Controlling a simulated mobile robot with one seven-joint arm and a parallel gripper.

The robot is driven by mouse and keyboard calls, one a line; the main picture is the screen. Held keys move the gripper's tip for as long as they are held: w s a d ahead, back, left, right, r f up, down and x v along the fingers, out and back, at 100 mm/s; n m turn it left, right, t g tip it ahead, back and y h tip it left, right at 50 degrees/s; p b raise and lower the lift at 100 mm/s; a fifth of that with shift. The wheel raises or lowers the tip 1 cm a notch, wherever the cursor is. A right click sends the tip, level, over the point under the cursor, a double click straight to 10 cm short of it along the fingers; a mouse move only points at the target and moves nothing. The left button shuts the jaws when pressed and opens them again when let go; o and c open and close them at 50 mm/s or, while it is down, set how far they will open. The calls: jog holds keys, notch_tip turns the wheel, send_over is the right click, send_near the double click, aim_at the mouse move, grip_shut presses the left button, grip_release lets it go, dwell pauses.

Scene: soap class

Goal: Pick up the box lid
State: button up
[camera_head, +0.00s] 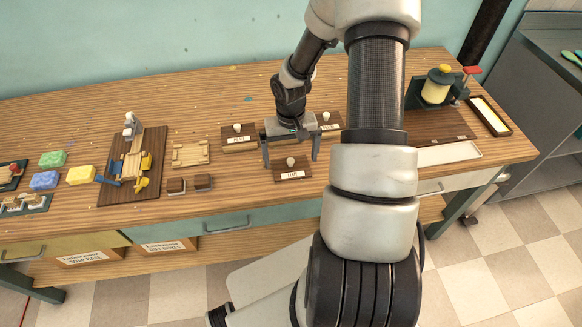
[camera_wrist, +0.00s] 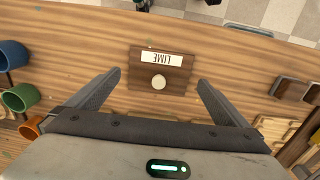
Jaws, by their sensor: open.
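Small dark wooden boxes with pale round knobs on their lids stand on the wooden bench. The front one, labelled LIME in the wrist view, has its lid (camera_head: 281,165) facing up; this lid (camera_wrist: 144,79) also shows in the wrist view with its white knob (camera_wrist: 159,82). A second knobbed box (camera_head: 239,140) is behind left, and a third (camera_head: 331,124) is behind right, partly hidden by my arm. My gripper (camera_head: 291,161) is open, pointing down above the LIME box. In the wrist view the fingers (camera_wrist: 158,77) are spread either side of it, apart from it and empty.
A press with a yellow cylinder (camera_head: 436,88) stands at right.

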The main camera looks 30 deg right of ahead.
aim_at(291, 166)
jog(key=shift+w+d+f, duration=0.1)
jog(key=shift+f, duration=1.3)
jog(key=c, duration=0.9)
